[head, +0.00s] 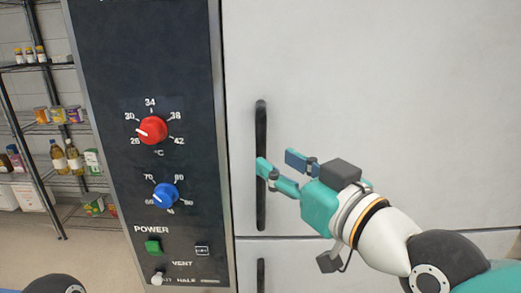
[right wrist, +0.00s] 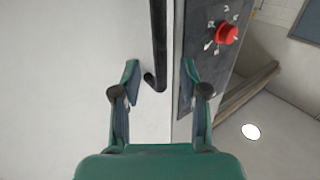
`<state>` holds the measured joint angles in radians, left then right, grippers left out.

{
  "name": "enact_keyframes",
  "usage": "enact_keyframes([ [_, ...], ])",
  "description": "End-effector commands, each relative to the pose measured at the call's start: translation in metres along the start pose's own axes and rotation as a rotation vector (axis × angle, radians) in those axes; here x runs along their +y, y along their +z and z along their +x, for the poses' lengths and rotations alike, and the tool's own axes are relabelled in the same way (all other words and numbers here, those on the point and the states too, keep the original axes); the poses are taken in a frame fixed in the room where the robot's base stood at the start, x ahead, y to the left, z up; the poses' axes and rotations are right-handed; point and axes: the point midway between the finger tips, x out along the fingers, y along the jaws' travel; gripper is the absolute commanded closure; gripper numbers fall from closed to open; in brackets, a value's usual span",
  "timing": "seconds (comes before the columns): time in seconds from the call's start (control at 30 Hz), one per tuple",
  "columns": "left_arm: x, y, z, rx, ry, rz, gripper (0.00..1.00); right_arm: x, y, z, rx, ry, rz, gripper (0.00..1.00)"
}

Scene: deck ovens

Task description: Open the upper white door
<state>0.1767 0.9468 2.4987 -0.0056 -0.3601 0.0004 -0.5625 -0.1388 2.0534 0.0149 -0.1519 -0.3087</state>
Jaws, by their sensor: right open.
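The upper white door (head: 380,80) fills the right of the head view and is shut, with a seam below it. Its black vertical bar handle (head: 261,130) runs along the door's left edge. My right gripper (head: 275,159) is open at the handle's lower half, coming from the right. In the right wrist view, the handle (right wrist: 158,45) ends between the two open fingers (right wrist: 160,82), nearer the left one. I cannot tell whether a finger touches it. The left gripper is not visible; only a dark part of my left arm may show at the bottom left.
A black control panel (head: 150,60) with a red knob (head: 152,130), a blue knob (head: 165,195) and a green button (head: 153,246) stands left of the door. A lower door (head: 330,265) with its own handle (head: 261,275) is below. Wire shelves (head: 40,125) with groceries stand far left.

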Motion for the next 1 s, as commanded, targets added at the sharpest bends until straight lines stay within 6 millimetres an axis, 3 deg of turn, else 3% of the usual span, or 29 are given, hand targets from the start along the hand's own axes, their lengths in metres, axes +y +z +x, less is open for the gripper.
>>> enact_keyframes([
  [0.1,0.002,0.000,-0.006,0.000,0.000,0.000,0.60,0.000,-0.001,0.025,-0.003,0.000,-0.001,0.57],
  [0.3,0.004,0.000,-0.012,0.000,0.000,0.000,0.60,0.000,-0.001,0.050,-0.002,0.000,-0.001,0.57],
  [0.73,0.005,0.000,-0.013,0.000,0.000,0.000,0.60,0.000,0.000,0.059,0.001,-0.001,0.000,0.57],
  [1.0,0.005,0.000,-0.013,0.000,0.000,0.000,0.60,0.000,0.000,0.059,0.001,-0.001,0.000,1.00],
])
